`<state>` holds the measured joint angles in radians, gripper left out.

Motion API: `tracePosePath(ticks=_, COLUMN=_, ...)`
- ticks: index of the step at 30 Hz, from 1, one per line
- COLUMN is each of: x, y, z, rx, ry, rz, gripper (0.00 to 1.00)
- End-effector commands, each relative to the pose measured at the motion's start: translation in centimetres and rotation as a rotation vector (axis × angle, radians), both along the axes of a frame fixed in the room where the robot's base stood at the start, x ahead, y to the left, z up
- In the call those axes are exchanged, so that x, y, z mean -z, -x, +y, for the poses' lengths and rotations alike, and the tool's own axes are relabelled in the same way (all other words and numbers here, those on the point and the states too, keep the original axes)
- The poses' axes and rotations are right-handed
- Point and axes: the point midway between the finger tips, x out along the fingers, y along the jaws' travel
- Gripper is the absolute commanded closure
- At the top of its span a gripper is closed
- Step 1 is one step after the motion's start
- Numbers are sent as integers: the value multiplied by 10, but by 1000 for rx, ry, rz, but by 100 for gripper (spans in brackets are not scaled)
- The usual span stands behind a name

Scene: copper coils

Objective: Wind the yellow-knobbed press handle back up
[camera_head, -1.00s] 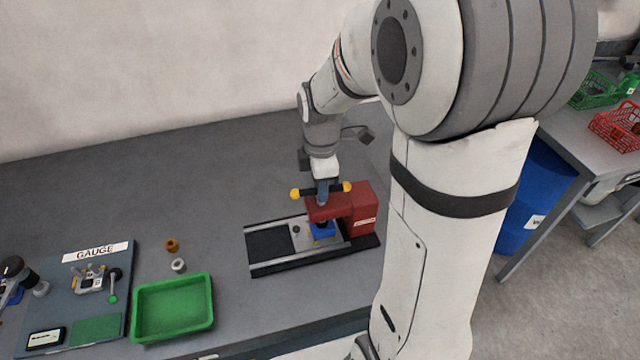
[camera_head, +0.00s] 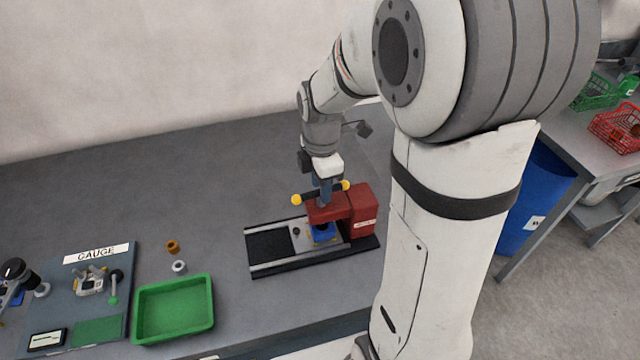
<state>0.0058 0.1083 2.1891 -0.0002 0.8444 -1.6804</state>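The red press (camera_head: 362,208) stands on a dark base with rails (camera_head: 270,264) near the middle of the bench. Its handle is a crossbar with a yellow knob at the left end (camera_head: 296,199) and another at the right end (camera_head: 346,185). A blue part (camera_head: 322,233) sits under the press head. My gripper (camera_head: 325,190) points down over the middle of the handle. Its fingers are small and partly merge with the bar, so I cannot tell whether they grip it.
A green tray (camera_head: 210,328) lies left of the press, with a copper-coloured ring (camera_head: 173,247) and a grey ring (camera_head: 179,267) behind it. A gauge board (camera_head: 122,300) is at far left. The bench behind is clear. A blue bin (camera_head: 535,185) and baskets are at right.

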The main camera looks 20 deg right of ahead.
Motion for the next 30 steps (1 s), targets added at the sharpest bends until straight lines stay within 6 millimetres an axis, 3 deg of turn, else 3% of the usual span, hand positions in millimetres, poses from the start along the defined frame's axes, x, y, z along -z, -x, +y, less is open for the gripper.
tracePosePath(ticks=21, x=-61, y=0, z=0, rx=0, ry=0, rz=-1, gripper=64)
tracePosePath(ticks=30, x=-63, y=0, z=0, rx=0, ry=0, rz=0, gripper=64)
